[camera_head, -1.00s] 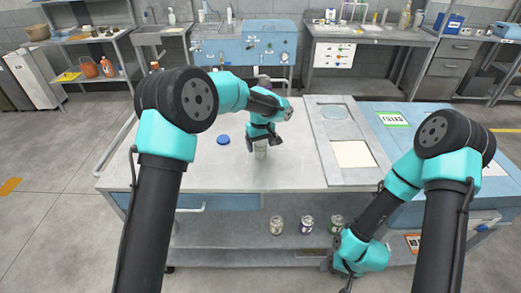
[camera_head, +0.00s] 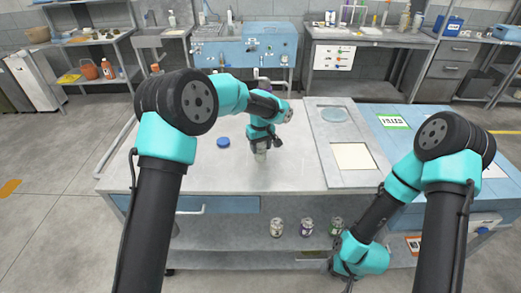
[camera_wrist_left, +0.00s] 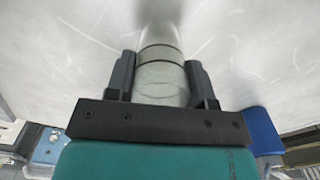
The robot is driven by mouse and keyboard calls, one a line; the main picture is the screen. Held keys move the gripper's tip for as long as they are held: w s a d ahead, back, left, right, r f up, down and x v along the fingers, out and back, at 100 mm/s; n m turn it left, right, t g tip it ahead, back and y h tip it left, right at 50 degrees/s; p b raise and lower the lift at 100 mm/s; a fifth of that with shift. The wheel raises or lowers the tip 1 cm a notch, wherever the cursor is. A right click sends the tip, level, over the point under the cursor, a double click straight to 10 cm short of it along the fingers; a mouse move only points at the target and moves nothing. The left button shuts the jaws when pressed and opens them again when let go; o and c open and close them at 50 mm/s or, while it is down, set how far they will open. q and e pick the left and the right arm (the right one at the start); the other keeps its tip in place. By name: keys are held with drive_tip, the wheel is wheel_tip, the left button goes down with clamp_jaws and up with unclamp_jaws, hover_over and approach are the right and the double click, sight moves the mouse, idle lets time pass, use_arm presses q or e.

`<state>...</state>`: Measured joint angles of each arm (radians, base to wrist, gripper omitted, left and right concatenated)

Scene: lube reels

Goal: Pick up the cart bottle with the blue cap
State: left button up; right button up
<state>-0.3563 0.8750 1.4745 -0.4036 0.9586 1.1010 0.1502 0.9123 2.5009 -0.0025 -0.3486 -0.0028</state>
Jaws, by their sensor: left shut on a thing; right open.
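My left gripper (camera_head: 263,144) is low over the tabletop and shut on a clear glass bottle (camera_head: 261,156). In the left wrist view the bottle (camera_wrist_left: 160,75) stands between the two fingers (camera_wrist_left: 162,85), with a dark ring around it.
The grey tabletop (camera_head: 200,170) around the bottle is mostly clear. A dark-purple object stands behind my left arm.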

use_arm(q)
drive_tip(key=shift+r, duration=1.75)
drive_tip(key=s+d+r, duration=0.1)
drive_tip(key=s, duration=1.5)
drive_tip(key=shift+d+r, duration=0.15)
drive_tip(key=shift+r, duration=0.1)
